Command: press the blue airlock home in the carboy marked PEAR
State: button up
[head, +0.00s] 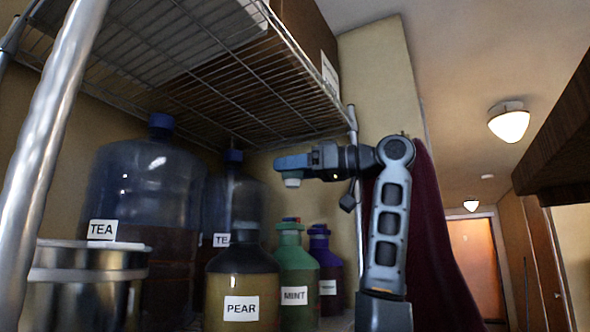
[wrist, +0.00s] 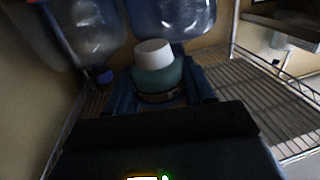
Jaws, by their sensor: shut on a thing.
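The PEAR carboy (head: 242,285) stands at the front of the shelf in the head view, amber below with a dark grey shoulder and neck. My gripper (head: 292,163) is above it and to the right in the picture, apart from it. It is shut on a small piece, taken to be the blue airlock (head: 292,182), whose white end points down. In the wrist view the airlock (wrist: 157,78) shows a teal-blue body and a white end between the fingers of my gripper (wrist: 160,92). The PEAR carboy cannot be made out there.
The green MINT bottle (head: 294,270) and a purple bottle (head: 325,275) stand right of PEAR. Large TEA bottles (head: 145,200) and a steel pot (head: 85,285) are on the left. A wire shelf (head: 215,85) hangs above, with a post (head: 50,130) at left.

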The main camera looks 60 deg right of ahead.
jog(key=shift+w+a+f+b, duration=0.35)
jog(key=shift+a+f+b, duration=0.1)
jog(key=shift+a+f, duration=0.2)
jog(key=shift+w+a+f, duration=0.15)
jog(key=shift+a+f, duration=0.05)
jog(key=shift+w+a+f+b, duration=0.25)
jog(key=shift+a+f+b, duration=0.15)
jog(key=shift+a, duration=0.1)
jog(key=shift+w+a+f+b, duration=0.25)
jog(key=shift+a+f+b, duration=0.15)
jog(key=shift+a, duration=0.05)
jog(key=shift+w+a+f, duration=0.1)
jog(key=shift+a+f, duration=0.1)
jog(key=shift+a, duration=0.05)
jog(key=shift+w+a+f+b, duration=0.55)
jog(key=shift+a+f+b, duration=0.25)
jog(key=shift+a+f, duration=0.1)
jog(key=shift+w+a+f, duration=0.1)
jog(key=shift+a+f, duration=0.05)
jog(key=shift+a, duration=0.1)
jog(key=shift+w+a+f+b, duration=0.3)
jog(key=shift+a+f+b, duration=0.05)
jog(key=shift+a+f, duration=0.15)
jog(key=shift+w+a+f+b, duration=0.25)
jog(key=shift+a+f+b, duration=0.1)
jog(key=shift+a, duration=0.15)
dwell(1.1)
jog(key=shift+f, duration=0.25)
dwell(0.6)
jog(key=shift+f, duration=0.3)
